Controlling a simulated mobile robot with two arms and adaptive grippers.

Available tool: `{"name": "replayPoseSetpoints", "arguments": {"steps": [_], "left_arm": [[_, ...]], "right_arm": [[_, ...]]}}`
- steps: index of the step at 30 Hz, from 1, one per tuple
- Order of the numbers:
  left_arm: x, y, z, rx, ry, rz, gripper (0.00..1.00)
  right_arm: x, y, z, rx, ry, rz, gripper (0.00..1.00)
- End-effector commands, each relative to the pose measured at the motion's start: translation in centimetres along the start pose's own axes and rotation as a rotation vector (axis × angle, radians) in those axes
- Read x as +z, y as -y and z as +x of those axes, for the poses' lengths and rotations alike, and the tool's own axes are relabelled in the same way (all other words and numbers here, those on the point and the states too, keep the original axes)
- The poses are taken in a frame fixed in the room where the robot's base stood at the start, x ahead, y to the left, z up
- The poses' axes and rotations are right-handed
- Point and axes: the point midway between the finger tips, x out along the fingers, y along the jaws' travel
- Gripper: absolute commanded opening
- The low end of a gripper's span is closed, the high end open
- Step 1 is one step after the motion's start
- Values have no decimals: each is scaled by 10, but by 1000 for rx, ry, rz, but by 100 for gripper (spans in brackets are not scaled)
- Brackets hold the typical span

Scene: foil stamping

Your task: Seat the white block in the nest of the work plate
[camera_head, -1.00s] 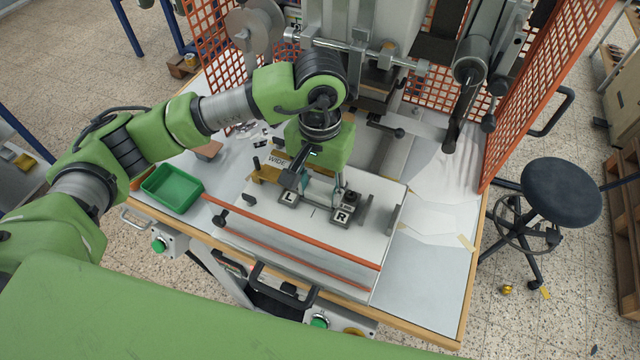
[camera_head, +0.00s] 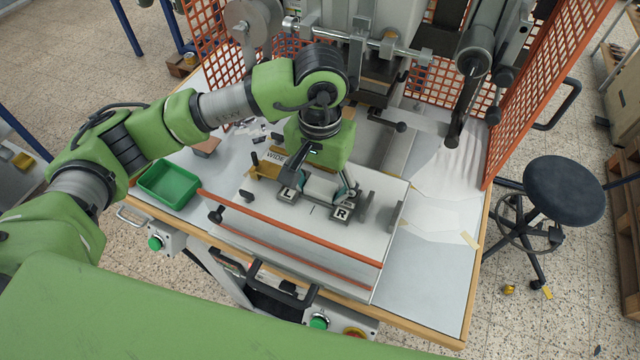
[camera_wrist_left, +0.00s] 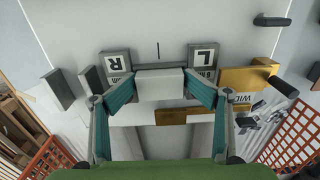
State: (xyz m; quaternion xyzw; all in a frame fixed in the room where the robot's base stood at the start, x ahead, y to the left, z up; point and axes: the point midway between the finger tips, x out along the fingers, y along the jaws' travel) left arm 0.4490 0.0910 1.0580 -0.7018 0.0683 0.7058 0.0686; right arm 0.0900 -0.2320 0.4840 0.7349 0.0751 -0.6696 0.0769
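The white block (camera_head: 321,188) lies between the stops marked L (camera_head: 288,193) and R (camera_head: 341,213) on the pale work plate (camera_head: 300,230). In the left wrist view the block (camera_wrist_left: 161,86) shows between the teal finger pads of my left gripper (camera_wrist_left: 160,78), which meet its two ends. My left gripper (camera_head: 321,184) points down over the nest from above and looks shut on the block. The block's underside is hidden, so I cannot tell whether it rests fully on the nest floor. My right gripper is not in view.
A brass piece (camera_head: 265,170) by a WIDE label stands left of the nest, and dark clamp posts (camera_head: 365,204) stand right. An orange rail (camera_head: 300,232) runs along the plate's front. A green tray (camera_head: 169,185) is at the left; the press is behind.

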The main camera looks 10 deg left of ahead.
Motion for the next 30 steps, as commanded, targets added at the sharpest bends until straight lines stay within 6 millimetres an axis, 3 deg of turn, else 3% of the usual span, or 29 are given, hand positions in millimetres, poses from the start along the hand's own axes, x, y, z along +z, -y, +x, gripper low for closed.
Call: {"name": "replayPoseSetpoints", "arguments": {"steps": [12,20,21,30], "left_arm": [[0,0,-1,-1,-1,-1,58],[0,0,-16,0,-1,-2,58],[-2,0,-19,0,-6,-1,58],[-3,0,-88,0,-12,-1,58]], "right_arm": [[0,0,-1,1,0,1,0],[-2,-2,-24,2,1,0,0],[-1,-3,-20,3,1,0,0],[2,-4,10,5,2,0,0]]}}
